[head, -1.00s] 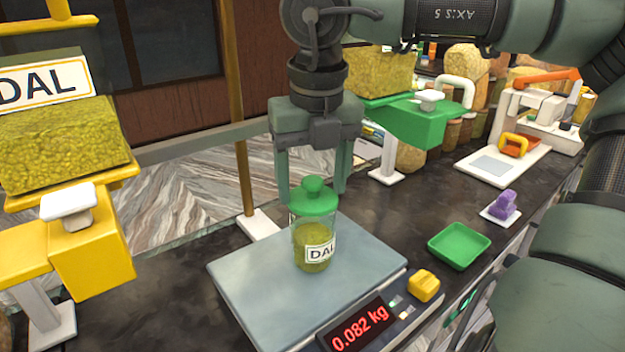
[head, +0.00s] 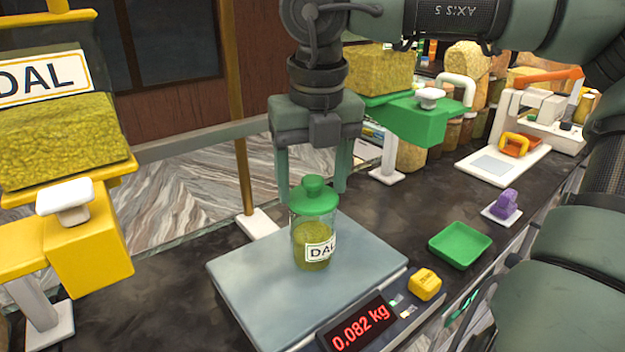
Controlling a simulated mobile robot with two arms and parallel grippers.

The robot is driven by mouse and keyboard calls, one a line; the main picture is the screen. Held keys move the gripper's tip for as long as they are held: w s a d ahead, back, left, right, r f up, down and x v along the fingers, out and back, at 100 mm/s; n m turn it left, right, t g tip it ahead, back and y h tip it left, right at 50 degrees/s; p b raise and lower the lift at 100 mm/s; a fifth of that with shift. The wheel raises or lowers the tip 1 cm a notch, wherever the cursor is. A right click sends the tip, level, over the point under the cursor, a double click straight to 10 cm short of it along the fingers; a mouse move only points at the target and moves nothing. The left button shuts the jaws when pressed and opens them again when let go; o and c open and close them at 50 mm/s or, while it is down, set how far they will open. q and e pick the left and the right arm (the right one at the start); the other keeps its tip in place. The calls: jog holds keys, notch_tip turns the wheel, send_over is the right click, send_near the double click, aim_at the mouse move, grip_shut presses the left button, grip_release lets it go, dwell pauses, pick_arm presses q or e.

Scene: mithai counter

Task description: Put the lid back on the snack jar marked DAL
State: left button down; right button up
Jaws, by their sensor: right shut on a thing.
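The snack jar (head: 313,247) is clear, marked DAL and filled with yellow-green snack. It stands upright on the grey plate of the scale (head: 250,285). The green lid (head: 314,199) with a round knob sits at the jar's mouth; whether it is fully seated I cannot tell. My right gripper (head: 313,190) points down from above, shut on the lid, with one finger on each side of it. My left gripper is not in view.
The scale display (head: 362,326) reads 0.082 kg. A yellow weight (head: 424,284) and a green tray (head: 459,246) are to the right. A yellow DAL dispenser (head: 92,250) stands at left, a green dispenser (head: 420,122) behind. Some dark counter is clear.

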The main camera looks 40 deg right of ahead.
dwell(0.4)
jog(key=o, duration=1.6)
jog(key=shift+r, duration=0.1)
jog(key=shift+r+p, duration=2.35)
jog(key=shift+r, duration=1.05)
grip_shut()
jog(key=shift+f, duration=0.15)
